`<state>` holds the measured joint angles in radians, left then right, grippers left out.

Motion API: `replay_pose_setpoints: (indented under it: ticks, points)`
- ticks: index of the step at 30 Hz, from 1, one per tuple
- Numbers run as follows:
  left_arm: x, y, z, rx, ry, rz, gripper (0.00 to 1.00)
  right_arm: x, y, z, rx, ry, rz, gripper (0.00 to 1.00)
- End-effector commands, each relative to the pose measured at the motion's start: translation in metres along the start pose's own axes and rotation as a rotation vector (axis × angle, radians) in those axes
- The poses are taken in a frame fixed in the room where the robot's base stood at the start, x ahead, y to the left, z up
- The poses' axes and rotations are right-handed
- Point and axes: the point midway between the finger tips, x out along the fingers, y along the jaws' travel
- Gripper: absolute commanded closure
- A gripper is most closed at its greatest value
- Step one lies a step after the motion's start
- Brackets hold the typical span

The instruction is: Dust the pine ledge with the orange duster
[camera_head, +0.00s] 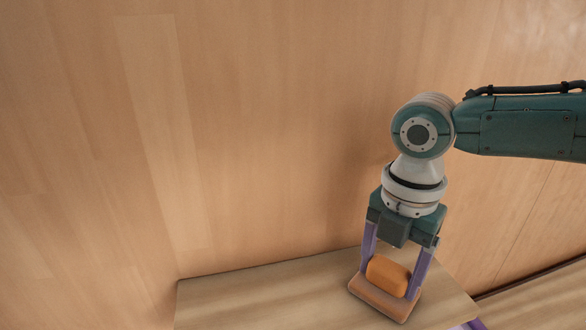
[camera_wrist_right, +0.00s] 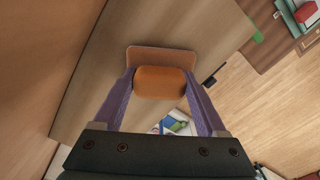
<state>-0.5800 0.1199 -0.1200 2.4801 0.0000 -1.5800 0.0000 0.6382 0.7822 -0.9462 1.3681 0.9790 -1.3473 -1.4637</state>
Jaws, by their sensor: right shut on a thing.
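The orange duster (camera_head: 388,277) has a rounded orange handle block on a flat, brownish-orange base plate. My right gripper (camera_head: 393,281) points down and is shut on the duster's handle, one purple finger on each side. The duster's base is at the top of the pine ledge (camera_head: 260,292), near its right part; I cannot tell for sure whether it touches. In the right wrist view the duster (camera_wrist_right: 162,82) sits between the fingers, with the ledge (camera_wrist_right: 115,60) around it. My left gripper is not in view.
A wooden wall (camera_head: 250,130) rises directly behind the ledge. The ledge's left part is bare. In the right wrist view, the wood floor (camera_wrist_right: 265,100) lies beyond the ledge, with a shelf holding a green tray and a red item (camera_wrist_right: 306,12) at the upper right.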

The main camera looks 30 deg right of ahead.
Motion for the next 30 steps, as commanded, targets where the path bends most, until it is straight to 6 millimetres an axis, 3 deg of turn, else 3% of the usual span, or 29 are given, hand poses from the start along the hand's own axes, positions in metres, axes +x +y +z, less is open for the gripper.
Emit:
replay_pose_setpoints:
  ticks: [6, 17, 30]
  points:
    - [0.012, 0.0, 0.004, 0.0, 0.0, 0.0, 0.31, 0.005, 0.004, 0.013, 0.003, -0.002, 0.0, 0.91]
    - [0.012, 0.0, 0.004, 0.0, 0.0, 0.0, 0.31, 0.005, 0.003, 0.016, 0.001, -0.005, -0.003, 0.91]
    - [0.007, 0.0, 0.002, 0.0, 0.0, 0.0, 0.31, 0.003, 0.016, -0.005, -0.001, 0.002, -0.001, 0.91]
